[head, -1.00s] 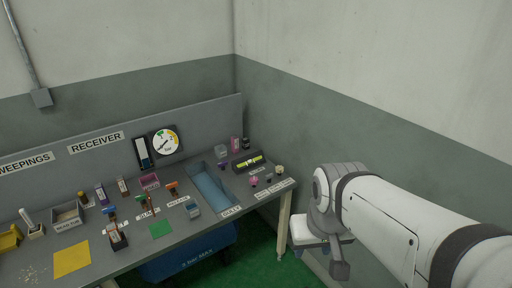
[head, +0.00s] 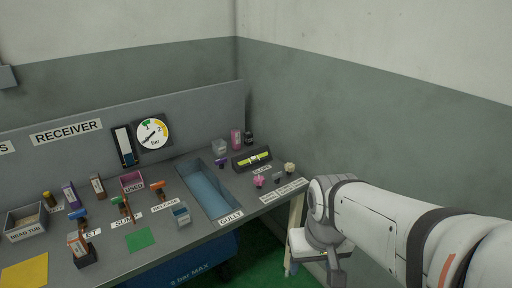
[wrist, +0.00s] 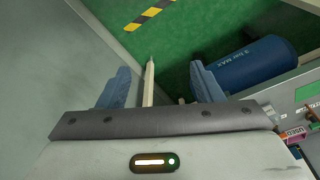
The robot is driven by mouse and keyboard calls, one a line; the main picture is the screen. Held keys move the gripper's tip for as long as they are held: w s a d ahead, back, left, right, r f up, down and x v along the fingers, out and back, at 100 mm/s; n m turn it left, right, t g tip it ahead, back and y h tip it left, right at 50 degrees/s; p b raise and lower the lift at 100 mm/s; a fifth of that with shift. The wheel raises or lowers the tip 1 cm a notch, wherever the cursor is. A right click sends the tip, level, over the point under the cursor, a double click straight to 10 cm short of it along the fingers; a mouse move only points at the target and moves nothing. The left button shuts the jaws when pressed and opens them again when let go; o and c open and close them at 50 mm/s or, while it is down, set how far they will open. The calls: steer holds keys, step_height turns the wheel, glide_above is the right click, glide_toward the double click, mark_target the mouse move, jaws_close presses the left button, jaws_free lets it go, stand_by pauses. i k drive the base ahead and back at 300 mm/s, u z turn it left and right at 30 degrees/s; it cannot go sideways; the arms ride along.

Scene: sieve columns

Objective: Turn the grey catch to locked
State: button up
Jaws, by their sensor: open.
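No catch can be made out for certain in the head view. A small grey piece (head: 277,177) stands at the right end of the bench, between a pink knob (head: 260,181) and a cream knob (head: 290,168); it is too small to tell whether it is the catch or how it is set. My gripper (wrist: 162,82) shows in the wrist view with its two blue fingers wide apart and nothing held between them. It points down past the bench's right end over the green floor, apart from the bench top.
The grey bench carries a blue gully basin (head: 208,190), a pressure gauge (head: 153,132), a black holder with a yellow tube (head: 252,159) and several coloured handles. A blue tank (wrist: 265,65) lies below the bench. Walls close in behind and on the right.

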mark_target(276, 177)
steer(key=u, duration=0.35)
steer(key=i, duration=0.95)
steer(key=z, duration=0.05)
